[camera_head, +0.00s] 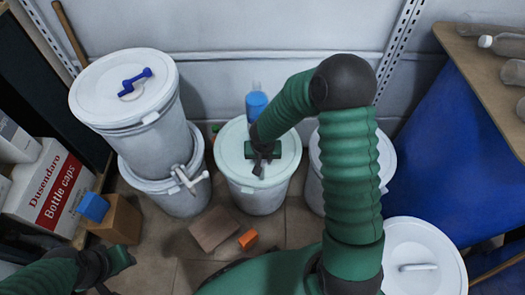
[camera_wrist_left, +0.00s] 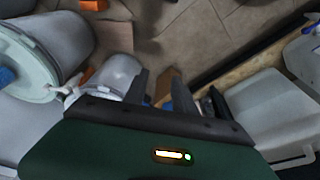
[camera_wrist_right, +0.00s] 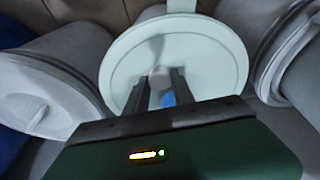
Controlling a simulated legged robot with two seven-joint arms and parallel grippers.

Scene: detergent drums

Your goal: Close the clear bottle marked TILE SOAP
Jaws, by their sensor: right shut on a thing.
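A clear bottle holding blue liquid (camera_head: 257,104) stands upright at the back of the pale green lid of the middle drum (camera_head: 257,200). Its marking cannot be read, and its top is faint against the wall. My right gripper (camera_head: 260,166) is above that lid, in front of the bottle and apart from it. In the right wrist view it is shut on a small grey-white cylinder (camera_wrist_right: 158,76), probably a cap. Blue (camera_wrist_right: 168,99) shows below this between the fingers. My left gripper (camera_head: 118,275) is at lower left, open and empty, away from the bottle; its fingers also show in the left wrist view (camera_wrist_left: 154,84).
Stacked white drums (camera_head: 125,85) with a blue handle stand at left, and another lidded drum (camera_head: 425,260) at right. A brown block (camera_head: 213,229) and an orange block (camera_head: 248,240) lie on the floor. Boxes (camera_head: 50,185) are at far left. A blue-sided bench (camera_head: 440,150) is at right.

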